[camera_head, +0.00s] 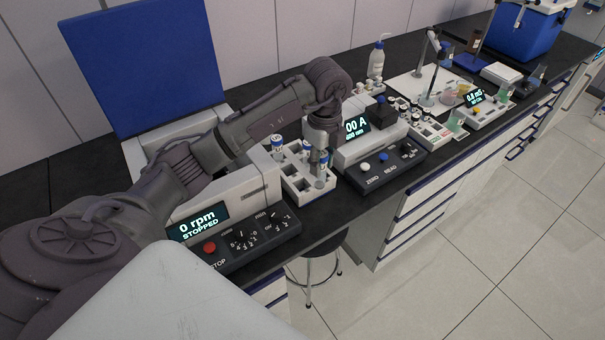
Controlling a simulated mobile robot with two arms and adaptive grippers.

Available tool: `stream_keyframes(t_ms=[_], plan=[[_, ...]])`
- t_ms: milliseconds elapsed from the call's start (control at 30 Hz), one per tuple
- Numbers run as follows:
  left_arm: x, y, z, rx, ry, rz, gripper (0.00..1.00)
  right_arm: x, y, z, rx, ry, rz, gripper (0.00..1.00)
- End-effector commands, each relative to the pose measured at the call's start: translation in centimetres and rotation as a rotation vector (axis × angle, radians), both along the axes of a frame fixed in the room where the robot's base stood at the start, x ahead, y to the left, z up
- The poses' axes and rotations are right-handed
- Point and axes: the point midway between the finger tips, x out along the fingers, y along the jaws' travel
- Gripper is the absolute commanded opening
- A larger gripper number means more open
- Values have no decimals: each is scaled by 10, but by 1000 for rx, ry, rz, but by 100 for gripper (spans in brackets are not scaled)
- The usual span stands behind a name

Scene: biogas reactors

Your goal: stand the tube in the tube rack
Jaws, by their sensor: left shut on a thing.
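My left gripper (320,151) points down over the tube rack and is shut on a tube (322,166) with blue on it. The tube is upright, at the right side of the rack. I cannot tell whether its lower end is inside a hole or just in front of the rack. The white tube rack (294,184) has dark square holes. Another blue-capped tube (277,146) stands at its back left corner, and one more shows partly beside my gripper. My fingers hide part of the held tube. My right gripper is not in view.
A centrifuge with an open blue lid (145,50) and a "0 rpm STOPPED" display stands left of the rack. A photometer (385,164) stands close on the right. Further right are a wash bottle (377,58), small racks and a blue box (525,30). The bench's front edge is near.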

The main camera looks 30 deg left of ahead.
Motion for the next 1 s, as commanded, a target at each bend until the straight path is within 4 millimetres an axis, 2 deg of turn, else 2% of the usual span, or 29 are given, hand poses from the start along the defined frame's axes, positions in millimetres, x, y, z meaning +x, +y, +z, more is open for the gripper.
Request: stream_keyframes(t_ms=[33,100,300,467,767,1000], plan=[[-1,14,-3,4,4,5,0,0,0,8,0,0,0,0],[-1,27,-12,3,5,5,0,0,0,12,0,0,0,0],[1,51,-28,0,-1,-1,0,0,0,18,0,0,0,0],[1,53,-32,0,-1,-2,0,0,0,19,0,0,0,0],[0,53,-68,-1,0,-2,0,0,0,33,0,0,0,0],[1,53,-71,0,-2,-3,0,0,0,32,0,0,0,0]])
